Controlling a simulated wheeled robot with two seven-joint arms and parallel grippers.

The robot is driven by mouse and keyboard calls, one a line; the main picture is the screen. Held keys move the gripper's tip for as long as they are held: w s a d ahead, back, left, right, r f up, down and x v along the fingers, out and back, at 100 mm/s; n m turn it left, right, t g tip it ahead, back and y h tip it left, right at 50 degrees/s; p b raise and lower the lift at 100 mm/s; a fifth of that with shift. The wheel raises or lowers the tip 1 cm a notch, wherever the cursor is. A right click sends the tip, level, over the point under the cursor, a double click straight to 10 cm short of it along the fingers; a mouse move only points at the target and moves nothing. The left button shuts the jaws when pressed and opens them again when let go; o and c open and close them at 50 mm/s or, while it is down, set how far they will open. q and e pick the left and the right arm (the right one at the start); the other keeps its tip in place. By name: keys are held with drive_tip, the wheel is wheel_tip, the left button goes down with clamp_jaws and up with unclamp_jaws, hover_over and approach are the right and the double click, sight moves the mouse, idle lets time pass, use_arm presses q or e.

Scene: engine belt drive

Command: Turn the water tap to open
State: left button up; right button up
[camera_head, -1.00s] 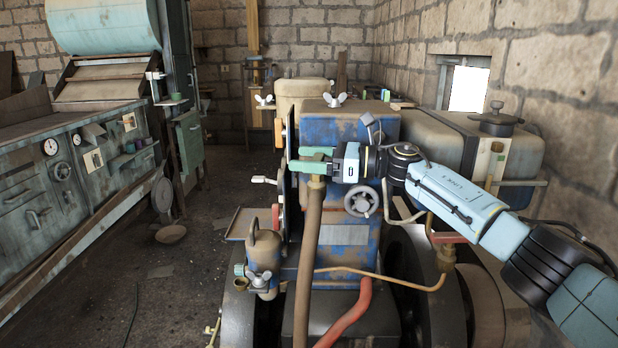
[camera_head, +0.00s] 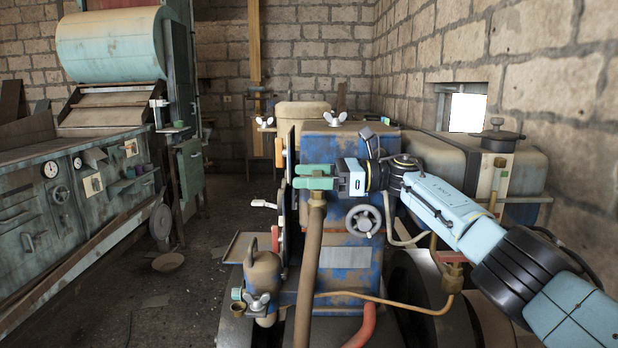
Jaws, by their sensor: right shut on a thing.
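My right gripper (camera_head: 314,177) reaches in from the right with its green fingers level, at the top of the upright brown pipe (camera_head: 310,265) in front of the blue engine. It is shut on a small part at the pipe's top, which I take to be the water tap. The fingers largely hide the tap, so I cannot tell how far it is turned. My left gripper is not in view.
The blue engine block (camera_head: 337,150) stands behind the pipe, with a small handwheel (camera_head: 363,221) right of it. A metal canister (camera_head: 262,275) stands left of the pipe. A workbench (camera_head: 50,215) is at left; the floor between is mostly open.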

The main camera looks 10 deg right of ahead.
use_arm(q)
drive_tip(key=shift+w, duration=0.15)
use_arm(e)
drive_tip(key=o, duration=0.9)
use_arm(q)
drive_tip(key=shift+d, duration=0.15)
use_arm(e)
drive_tip(key=shift+o, duration=0.4)
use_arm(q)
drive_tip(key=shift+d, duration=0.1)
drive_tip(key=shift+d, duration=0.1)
use_arm(e)
drive_tip(key=shift+r, duration=0.15)
use_arm(q)
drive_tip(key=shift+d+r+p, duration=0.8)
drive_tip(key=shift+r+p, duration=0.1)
drive_tip(key=shift+p, duration=0.05)
use_arm(e)
wheel_tip(320, 180, up, 10)
